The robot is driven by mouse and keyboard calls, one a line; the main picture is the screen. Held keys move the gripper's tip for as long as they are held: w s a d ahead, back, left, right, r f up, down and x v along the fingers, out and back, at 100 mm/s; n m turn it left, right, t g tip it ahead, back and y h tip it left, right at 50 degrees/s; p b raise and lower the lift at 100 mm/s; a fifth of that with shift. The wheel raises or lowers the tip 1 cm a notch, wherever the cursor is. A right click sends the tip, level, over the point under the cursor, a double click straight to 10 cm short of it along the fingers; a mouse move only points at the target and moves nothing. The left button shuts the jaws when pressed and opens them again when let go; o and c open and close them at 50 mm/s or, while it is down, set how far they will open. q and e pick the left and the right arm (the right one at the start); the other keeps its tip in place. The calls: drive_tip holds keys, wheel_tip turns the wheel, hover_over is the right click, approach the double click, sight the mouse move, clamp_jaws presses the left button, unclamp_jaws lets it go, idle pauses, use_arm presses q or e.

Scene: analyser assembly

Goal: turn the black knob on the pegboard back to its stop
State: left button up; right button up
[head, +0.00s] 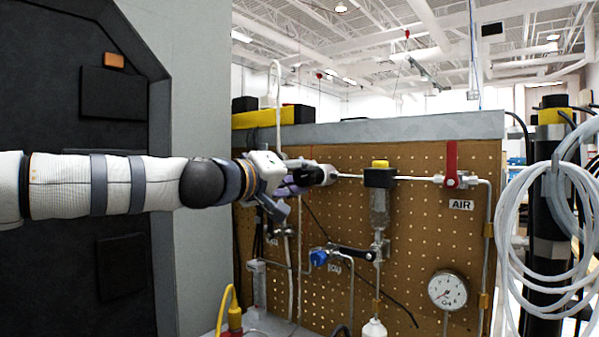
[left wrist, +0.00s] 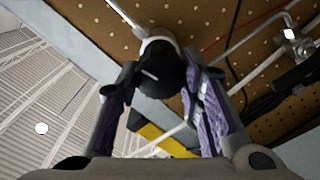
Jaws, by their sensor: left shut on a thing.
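The black knob (head: 316,175) sits near the upper left of the brown pegboard (head: 420,240), on a thin metal pipe line. In the left wrist view the knob (left wrist: 160,72) is round and dark, with a pale pointer line on its face and a light ring behind it. My left gripper (head: 301,180) reaches in from the left. Its two purple-padded fingers (left wrist: 162,66) stand on either side of the knob and are shut on it. In the head view the gripper partly hides the knob's left side. My right gripper is in neither view.
Right of the knob are a filter with a yellow cap (head: 380,170), a red valve handle (head: 451,158) and a pressure gauge (head: 448,290). A blue knob (head: 319,257) and a black lever (head: 352,252) are below. Coiled white hose (head: 515,220) hangs at the far right.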

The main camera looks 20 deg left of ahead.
use_arm(q)
drive_tip(key=n, duration=0.3)
drive_tip(key=shift+n, duration=0.4)
drive_tip(key=n+p, duration=0.1)
drive_tip(key=n, duration=0.2)
drive_tip(key=shift+n, duration=0.3)
drive_tip(key=n, duration=0.4)
drive_tip(key=shift+f, duration=0.15)
drive_tip(key=shift+n, duration=1.9)
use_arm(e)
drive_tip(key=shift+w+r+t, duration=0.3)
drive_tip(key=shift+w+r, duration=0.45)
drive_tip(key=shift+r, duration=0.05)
use_arm(q)
drive_tip(key=o, duration=1.2)
drive_tip(key=shift+c, duration=0.2)
